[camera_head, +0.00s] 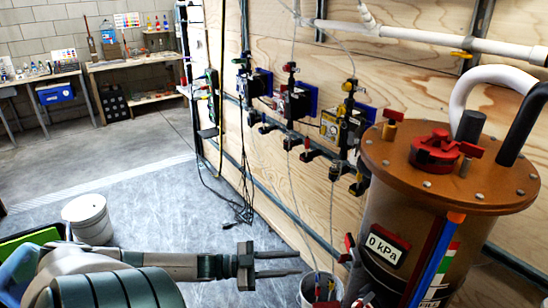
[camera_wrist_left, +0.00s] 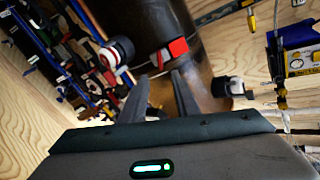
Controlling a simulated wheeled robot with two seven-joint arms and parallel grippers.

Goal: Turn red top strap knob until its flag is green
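The brown tank (camera_head: 390,205) stands at the right of the head view, with a red star-shaped knob (camera_head: 434,152) on its lid. In the left wrist view the tank (camera_wrist_left: 168,18) shows dark, with a red block (camera_wrist_left: 178,47) on its side just beyond my fingertips. I cannot tell for sure whether this block is the top strap knob or its flag. I see no green on it. My left gripper (camera_head: 280,264) is open, level and empty, left of the tank. Its fingers (camera_wrist_left: 160,82) show apart in the left wrist view. My right gripper is out of view.
A white bucket (camera_head: 320,288) stands in front of the tank's foot. Valves and a yellow box (camera_head: 330,125) are on the plywood wall. A black-and-white round fitting (camera_wrist_left: 232,87) is right of my fingers. Another bucket (camera_head: 88,218) stands at left.

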